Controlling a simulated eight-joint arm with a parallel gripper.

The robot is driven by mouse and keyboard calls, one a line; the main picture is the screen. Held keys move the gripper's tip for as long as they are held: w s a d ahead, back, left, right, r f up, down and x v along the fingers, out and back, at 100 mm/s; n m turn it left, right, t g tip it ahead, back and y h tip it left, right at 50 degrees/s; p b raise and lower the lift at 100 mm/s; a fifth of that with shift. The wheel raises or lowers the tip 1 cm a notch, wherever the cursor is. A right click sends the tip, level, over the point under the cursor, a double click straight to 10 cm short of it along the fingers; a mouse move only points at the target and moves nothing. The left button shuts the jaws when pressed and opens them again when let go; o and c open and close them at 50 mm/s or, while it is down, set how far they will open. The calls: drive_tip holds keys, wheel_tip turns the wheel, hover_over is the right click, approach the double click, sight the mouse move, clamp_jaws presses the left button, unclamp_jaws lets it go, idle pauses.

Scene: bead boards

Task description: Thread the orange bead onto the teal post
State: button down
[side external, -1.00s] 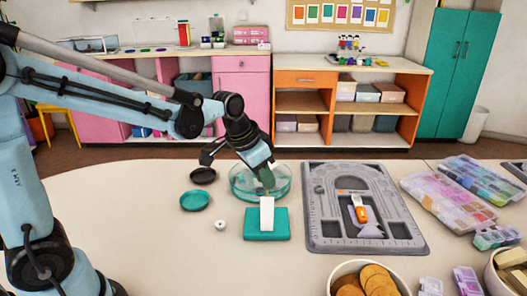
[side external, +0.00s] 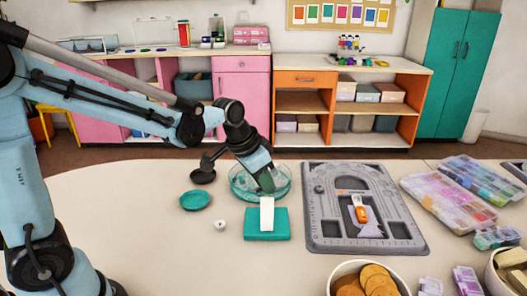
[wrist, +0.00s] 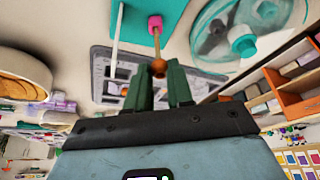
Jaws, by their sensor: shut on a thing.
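In the wrist view, my gripper (wrist: 160,78) has its dark green fingers around a small orange-brown bead (wrist: 158,68) at the tips. A thin brown rod (wrist: 157,45) runs in line with the bead to a pink block (wrist: 154,22); whether rod and bead touch is unclear. A teal board (side external: 280,225) with an upright white piece (side external: 267,213) stands in front of my gripper (side external: 267,188) in the side view. The board's edge also shows at the top of the wrist view (wrist: 140,4). I cannot make out a distinct teal post. The bead is hidden in the side view.
A clear round dish (side external: 284,192) lies just behind the board. A teal lid (side external: 195,200) and a small white bead (side external: 220,225) lie left. A grey bead board (side external: 318,235) and sorting boxes (side external: 450,207) are right. A bowl of biscuits (side external: 333,275) stands in front.

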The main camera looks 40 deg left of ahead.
drive_tip(key=shift+f, duration=0.45)
drive_tip(key=c, duration=0.9)
unclamp_jaws()
drive_tip(key=v, duration=1.2)
